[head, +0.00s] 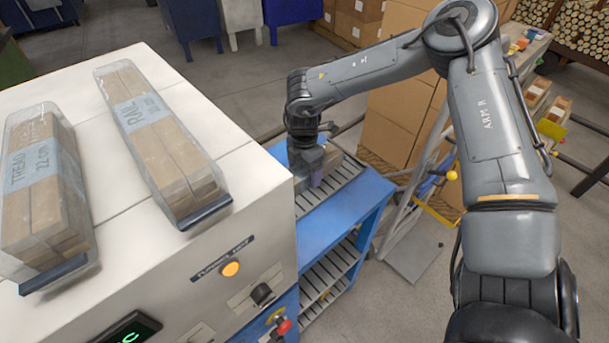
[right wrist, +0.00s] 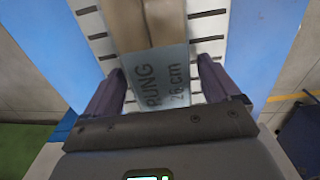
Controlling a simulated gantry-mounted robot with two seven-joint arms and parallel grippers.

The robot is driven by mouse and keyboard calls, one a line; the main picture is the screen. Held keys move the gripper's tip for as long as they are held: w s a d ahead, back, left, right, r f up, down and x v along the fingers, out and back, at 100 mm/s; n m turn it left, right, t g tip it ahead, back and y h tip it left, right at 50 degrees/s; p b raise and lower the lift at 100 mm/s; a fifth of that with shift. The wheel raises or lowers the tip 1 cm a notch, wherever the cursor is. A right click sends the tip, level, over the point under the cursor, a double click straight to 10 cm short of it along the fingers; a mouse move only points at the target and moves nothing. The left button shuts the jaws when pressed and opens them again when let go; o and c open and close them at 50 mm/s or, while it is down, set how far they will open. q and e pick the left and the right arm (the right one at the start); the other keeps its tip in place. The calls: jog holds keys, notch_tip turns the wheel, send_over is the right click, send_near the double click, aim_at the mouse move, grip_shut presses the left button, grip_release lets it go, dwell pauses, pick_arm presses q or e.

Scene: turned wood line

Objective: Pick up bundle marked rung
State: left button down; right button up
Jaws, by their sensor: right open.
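The rung bundle is a pack of brown wood pieces with a pale blue label reading "RUNG 26 cm" (right wrist: 160,85). In the right wrist view it lies on a slatted surface, its labelled end between the two dark fingers of my right gripper (right wrist: 160,88). The fingers are apart, with a gap visible on each side of the bundle. In the head view my right gripper (head: 314,172) points down over the slatted blue stand and hides most of the bundle. My left gripper is not in view.
The blue stand (head: 372,190) adjoins a white machine (head: 255,170). On the machine top lie a bundle labelled RAIL (head: 150,130) and one labelled TREAD 22 cm (head: 45,185). Cardboard boxes (head: 400,115) and a grey hand truck (head: 410,250) stand to the right of the stand.

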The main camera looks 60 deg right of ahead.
aim_at(306, 169)
jog(key=c, duration=1.4)
jog(key=shift+r, duration=0.2)
jog(key=shift+r, duration=0.45)
jog(key=r, duration=0.2)
jog(key=r+p, duration=0.1)
jog(key=shift+s+r, duration=0.25)
jog(key=shift+r, duration=0.05)
jog(key=s+d+r+p, duration=0.1)
jog(key=s+d+r, duration=0.1)
jog(key=s, duration=0.3)
jog(key=s+d+r+p, duration=0.1)
jog(key=s+r, duration=0.3)
jog(key=s, duration=0.1)
jog(key=shift+s+d, duration=0.2)
jog(key=shift+d, duration=0.2)
